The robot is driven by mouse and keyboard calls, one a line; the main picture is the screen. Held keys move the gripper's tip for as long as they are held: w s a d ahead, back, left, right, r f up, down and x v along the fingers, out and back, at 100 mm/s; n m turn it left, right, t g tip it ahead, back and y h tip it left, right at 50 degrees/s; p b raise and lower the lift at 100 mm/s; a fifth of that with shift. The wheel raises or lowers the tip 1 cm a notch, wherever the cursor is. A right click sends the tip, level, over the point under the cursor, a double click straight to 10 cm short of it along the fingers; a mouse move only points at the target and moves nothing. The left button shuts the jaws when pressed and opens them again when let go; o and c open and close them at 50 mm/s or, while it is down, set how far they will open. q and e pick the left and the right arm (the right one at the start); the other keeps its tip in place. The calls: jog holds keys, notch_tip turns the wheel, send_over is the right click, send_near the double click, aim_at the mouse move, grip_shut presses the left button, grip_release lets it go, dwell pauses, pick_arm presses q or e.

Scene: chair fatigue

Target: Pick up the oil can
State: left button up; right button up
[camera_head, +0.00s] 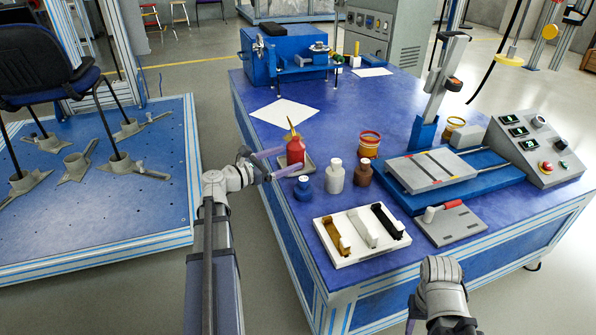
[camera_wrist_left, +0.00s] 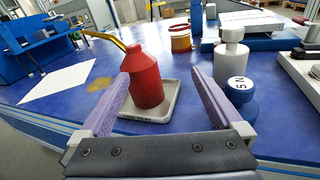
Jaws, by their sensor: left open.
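The red oil can (camera_head: 296,150) with its thin yellow spout stands upright on a small grey tray (camera_head: 308,165) on the blue table. My left gripper (camera_head: 276,163) is open and empty, just left of the can with its purple fingers pointing at it. In the left wrist view the can (camera_wrist_left: 144,78) appears between the two spread fingers (camera_wrist_left: 158,80), nearer the left one. I see no finger closed on it. My right arm's wrist (camera_head: 443,285) is at the bottom edge; its fingers are mostly out of sight.
A white tray (camera_head: 345,258) lies nearer. White paper (camera_head: 284,112) lies behind, with clear table around it.

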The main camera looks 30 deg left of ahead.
aim_at(296, 147)
pick_arm(q)
jog(key=a, duration=0.1)
jog(key=a+f+n+b, duration=0.1)
jog(key=shift+w+a+f+n+t+y, duration=0.2)
jog(key=shift+a+n+t+y, duration=0.1)
jog(key=shift+a+t, duration=0.1)
jog(key=shift+a+r, duration=0.15)
jog(key=shift+a, duration=0.2)
jog(key=shift+r+x, duration=0.15)
jog(key=shift+x, duration=1.2)
jog(key=shift+r+x, duration=0.15)
jog(key=shift+x, duration=1.2)
jog(key=shift+r+x, duration=0.15)
jog(key=shift+x, duration=1.2)
jog(key=shift+s+d, duration=0.15)
jog(key=shift+d, duration=0.05)
grip_shut()
pick_arm(e)
jog(key=shift+w+f, duration=0.25)
jog(key=shift+f, duration=0.2)
jog(key=shift+w+f, duration=0.2)
jog(key=shift+f, duration=0.25)
